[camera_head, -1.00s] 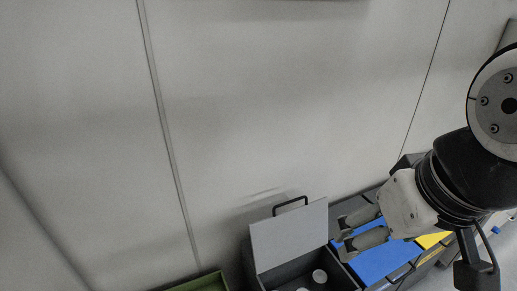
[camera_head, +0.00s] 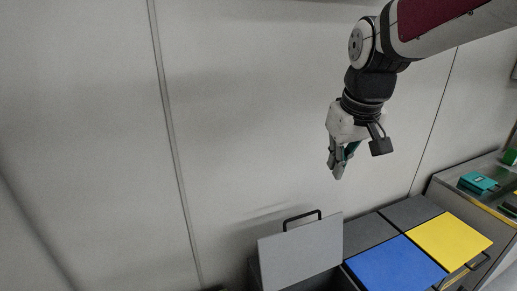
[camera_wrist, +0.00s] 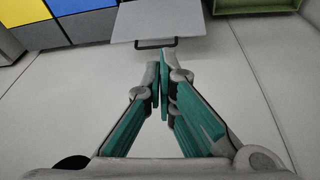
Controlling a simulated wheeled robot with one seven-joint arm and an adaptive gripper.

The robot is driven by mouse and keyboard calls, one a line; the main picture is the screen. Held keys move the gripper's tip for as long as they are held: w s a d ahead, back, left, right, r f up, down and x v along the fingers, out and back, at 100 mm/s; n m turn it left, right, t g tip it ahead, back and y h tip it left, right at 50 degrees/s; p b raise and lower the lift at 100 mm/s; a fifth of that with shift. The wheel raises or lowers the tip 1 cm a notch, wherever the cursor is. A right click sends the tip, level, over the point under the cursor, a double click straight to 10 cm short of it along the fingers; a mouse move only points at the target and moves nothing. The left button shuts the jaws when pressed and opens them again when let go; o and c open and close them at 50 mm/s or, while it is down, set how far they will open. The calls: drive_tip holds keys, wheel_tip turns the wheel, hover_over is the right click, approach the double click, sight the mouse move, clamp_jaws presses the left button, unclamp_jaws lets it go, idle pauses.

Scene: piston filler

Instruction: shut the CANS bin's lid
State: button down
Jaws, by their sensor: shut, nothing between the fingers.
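A bin with a grey lid (camera_head: 300,252) stands at the bottom of the head view, against the wall. Its lid is raised, with a black handle (camera_head: 302,219) on its upper edge. No label can be read, so I cannot tell from lettering which bin is CANS. My gripper (camera_head: 336,175) is shut and empty, above and to the right of the raised lid, fingers pointing down. In the wrist view my gripper (camera_wrist: 163,65) shows its fingertips together, just short of the handle (camera_wrist: 156,43) in the picture, with the grey lid (camera_wrist: 158,20) beyond. They look apart from it.
A blue lid (camera_head: 395,266) and a yellow lid (camera_head: 448,241) lie flat to the right. A counter with a teal object (camera_head: 478,182) stands at the far right. A green bin (camera_wrist: 255,6) shows in the wrist view. The pale wall (camera_head: 250,110) is close behind.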

drive_tip(key=w+d+f+n+y+b, duration=0.15)
drive_tip(key=w+f+b, duration=0.45)
drive_tip(key=w+f, duration=1.75)
wheel_tip(320, 180, down, 8)
drive_tip(key=shift+d+r+g+b, duration=0.15)
drive_tip(key=shift+d+g+b, duration=0.15)
drive_tip(key=shift+d+b, duration=0.1)
drive_tip(key=shift+s, duration=0.1)
